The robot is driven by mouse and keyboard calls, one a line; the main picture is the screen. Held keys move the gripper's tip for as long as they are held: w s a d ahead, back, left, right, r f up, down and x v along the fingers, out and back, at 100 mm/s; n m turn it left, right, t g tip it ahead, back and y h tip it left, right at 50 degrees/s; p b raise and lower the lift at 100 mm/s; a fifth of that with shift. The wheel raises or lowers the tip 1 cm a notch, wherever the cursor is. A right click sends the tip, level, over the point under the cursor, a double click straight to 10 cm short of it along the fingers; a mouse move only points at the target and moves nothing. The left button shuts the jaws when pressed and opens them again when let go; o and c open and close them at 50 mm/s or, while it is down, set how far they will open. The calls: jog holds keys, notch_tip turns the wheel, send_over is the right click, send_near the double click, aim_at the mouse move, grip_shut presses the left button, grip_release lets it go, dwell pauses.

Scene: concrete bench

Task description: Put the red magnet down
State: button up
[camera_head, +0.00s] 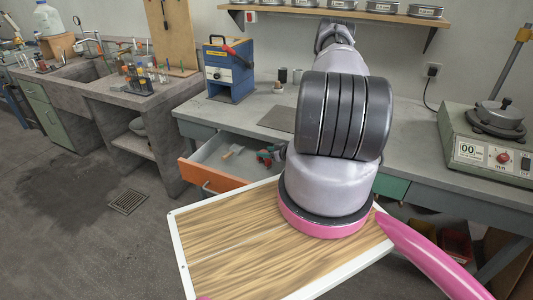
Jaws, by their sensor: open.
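I cannot make out a red magnet for certain. Inside the open drawer (213,157) with the orange front are small items, among them a red and green object (266,157) partly hidden by my arm; I cannot tell what it is. My grey arm fills the middle of the view and reaches over the bench towards the wall. My gripper is hidden behind the arm, so neither its fingers nor anything between them can be seen.
A blue box-shaped device (230,75) stands on the concrete bench (200,108), left of my arm. A hotplate-like instrument (480,140) stands at right. A shelf (345,14) with round tins runs above. The open drawer juts out at front left.

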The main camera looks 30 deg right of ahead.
jog(key=v, duration=1.2)
jog(key=w+a+r+n+g+y, duration=0.2)
jog(key=a+r+n+y, duration=0.15)
jog(key=r+n, duration=0.45)
jog(key=w+a+r+n+g+y, duration=0.1)
jog(key=a+r+n+y, duration=0.1)
jog(key=a+r+n, duration=0.5)
jog(key=w+a+r+n+g+y, duration=0.2)
jog(key=r+n, duration=0.7)
jog(key=r, duration=0.1)
jog(key=s+a+r+n+g+h, duration=0.1)
jog(key=s+a+r+n+g, duration=0.45)
jog(key=r+n, duration=0.85)
jog(key=s+r+n+t+h, duration=0.2)
jog(key=s+r+n+h, duration=0.2)
jog(key=n, duration=0.9)
jog(key=s+a+r+n+t+h, duration=0.1)
jog(key=s+r+n+t+h, duration=0.2)
jog(key=s+r+n, duration=0.7)
jog(key=n+h, duration=0.1)
jog(key=n, duration=0.3)
jog(key=shift+s+a, duration=0.3)
jog(key=shift+r, duration=0.1)
